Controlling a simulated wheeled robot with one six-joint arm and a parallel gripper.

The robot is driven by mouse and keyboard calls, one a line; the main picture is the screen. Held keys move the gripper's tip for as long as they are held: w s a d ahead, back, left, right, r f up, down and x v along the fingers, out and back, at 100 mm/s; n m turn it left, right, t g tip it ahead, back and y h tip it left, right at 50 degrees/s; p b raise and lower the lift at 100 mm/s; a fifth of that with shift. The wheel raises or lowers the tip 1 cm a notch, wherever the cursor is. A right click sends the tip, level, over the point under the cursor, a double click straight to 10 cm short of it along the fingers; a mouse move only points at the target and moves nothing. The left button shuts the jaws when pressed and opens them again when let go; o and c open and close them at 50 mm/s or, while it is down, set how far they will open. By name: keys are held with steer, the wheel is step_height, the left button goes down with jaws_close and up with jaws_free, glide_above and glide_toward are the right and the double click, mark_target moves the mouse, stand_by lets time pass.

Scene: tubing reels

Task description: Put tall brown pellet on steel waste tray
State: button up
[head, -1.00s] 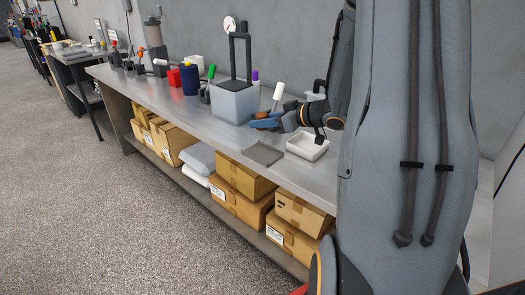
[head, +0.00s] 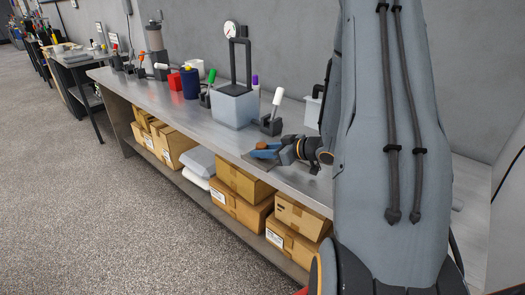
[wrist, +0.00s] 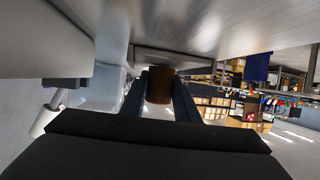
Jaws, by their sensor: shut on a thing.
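The brown pellet (head: 263,146) is held in my gripper (head: 264,151), whose blue fingers are closed on its sides. In the wrist view the pellet (wrist: 160,86) stands between the two dark fingers (wrist: 159,100). The steel waste tray (head: 256,162) is a flat grey plate near the bench's front edge, partly covered by my gripper. It also shows as a thin slab (wrist: 195,62) at the pellet's end in the wrist view. The pellet is over the tray; I cannot tell whether they touch.
A pale block with a gauge frame (head: 236,107) stands behind my gripper. A white-handled tool in a dark holder (head: 271,126) is close by. A blue cylinder (head: 190,84) and red block (head: 174,82) stand further left. Cardboard boxes (head: 240,183) fill the lower shelf.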

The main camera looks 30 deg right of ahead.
steer(key=shift+f, duration=0.1)
steer(key=o, duration=0.7)
steer(key=shift+o, duration=0.2)
